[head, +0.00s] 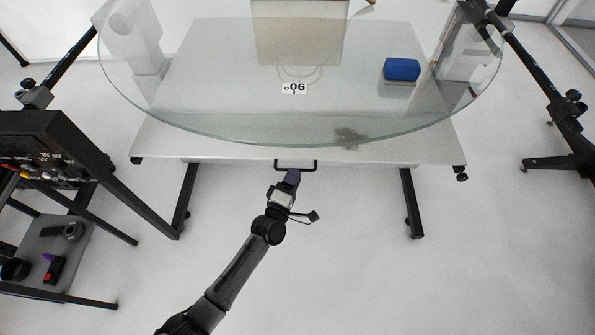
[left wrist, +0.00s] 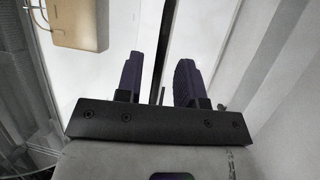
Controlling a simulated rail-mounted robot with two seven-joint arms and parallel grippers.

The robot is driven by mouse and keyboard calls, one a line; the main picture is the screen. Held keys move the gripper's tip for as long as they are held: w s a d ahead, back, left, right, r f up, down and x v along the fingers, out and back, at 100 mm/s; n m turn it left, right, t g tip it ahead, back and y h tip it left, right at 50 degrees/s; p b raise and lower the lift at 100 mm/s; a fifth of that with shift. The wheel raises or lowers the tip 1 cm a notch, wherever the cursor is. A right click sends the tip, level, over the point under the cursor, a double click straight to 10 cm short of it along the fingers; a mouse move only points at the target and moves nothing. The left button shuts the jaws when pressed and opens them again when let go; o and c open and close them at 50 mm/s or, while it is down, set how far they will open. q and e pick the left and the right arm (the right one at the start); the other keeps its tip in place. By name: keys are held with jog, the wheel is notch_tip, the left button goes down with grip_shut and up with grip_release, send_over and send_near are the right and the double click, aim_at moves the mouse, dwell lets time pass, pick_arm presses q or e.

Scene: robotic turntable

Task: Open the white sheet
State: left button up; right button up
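The white sheet (head: 225,150) appears as a flat white panel under the round glass top. A black U-shaped handle (head: 282,163) sits at its front edge, and no separate loose sheet shows. My left gripper (head: 293,174) is at the right part of this handle, in front of the panel. In the left wrist view the purple fingers of my left gripper (left wrist: 159,80) are apart. A dark bar (left wrist: 165,40), apparently the handle, runs between them with gaps at both sides. I cannot tell how deep it sits between the fingers. My right gripper is not in view.
The glass top (head: 210,120) overhangs the panel. A blue block (head: 401,69), a "06" label (head: 294,88) and a tan box (head: 300,35) are at or above the table. A black equipment cart (head: 50,165) stands at left. The floor in front is clear.

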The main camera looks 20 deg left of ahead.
pick_arm(q)
jog(key=shift+w+d+r+b, duration=0.1)
jog(key=shift+w+r+b, duration=0.1)
jog(key=shift+w, duration=0.55)
jog(key=shift+w+r+b, duration=0.1)
jog(key=shift+w+b, duration=0.05)
jog(key=shift+w, duration=0.6)
grip_shut()
